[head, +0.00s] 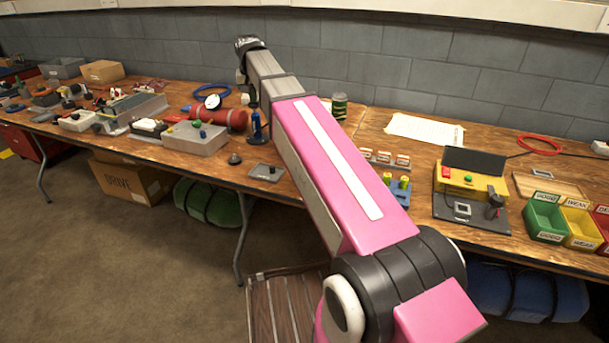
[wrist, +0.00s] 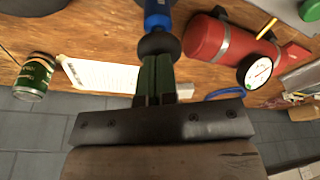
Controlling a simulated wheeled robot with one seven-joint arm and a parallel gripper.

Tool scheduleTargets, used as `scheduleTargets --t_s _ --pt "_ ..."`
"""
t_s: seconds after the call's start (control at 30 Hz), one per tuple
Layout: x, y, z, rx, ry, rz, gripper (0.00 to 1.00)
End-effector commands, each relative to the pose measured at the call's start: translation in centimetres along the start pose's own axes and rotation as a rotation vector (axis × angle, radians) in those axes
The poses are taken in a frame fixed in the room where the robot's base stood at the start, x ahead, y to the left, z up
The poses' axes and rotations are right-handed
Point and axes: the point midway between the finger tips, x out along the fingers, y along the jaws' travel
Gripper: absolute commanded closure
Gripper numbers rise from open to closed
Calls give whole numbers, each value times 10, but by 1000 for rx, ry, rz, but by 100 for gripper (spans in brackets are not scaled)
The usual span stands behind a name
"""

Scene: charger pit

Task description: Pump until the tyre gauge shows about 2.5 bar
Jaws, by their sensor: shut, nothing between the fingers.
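The hand pump (head: 257,128) stands on the bench; its blue body (wrist: 157,18) and round black top (wrist: 158,46) show in the wrist view. My gripper (wrist: 156,65) is shut and empty, its fingertips at the black top; I cannot tell whether they touch it. A red tank (head: 228,118) lies beside the pump and shows in the wrist view (wrist: 215,40). The white round gauge (wrist: 258,72) is at its end and shows in the head view (head: 212,102). Its needle is too small to read. My arm hides part of the bench right of the pump.
A green can (wrist: 35,76) and a paper sheet (head: 425,130) are on the bench beyond the pump. A grey box (head: 195,137) with buttons stands left of it. A grey plate (head: 267,172) lies in front. A blue hose (head: 214,88) lies behind the gauge.

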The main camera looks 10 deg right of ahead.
Motion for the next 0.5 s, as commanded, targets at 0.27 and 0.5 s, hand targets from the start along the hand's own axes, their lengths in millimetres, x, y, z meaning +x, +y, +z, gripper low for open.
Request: scheduleTargets --t_s 0.27,0.5 --pt "12 0 2 0 -1 0 100" --pt "2 0 0 0 0 0 100"
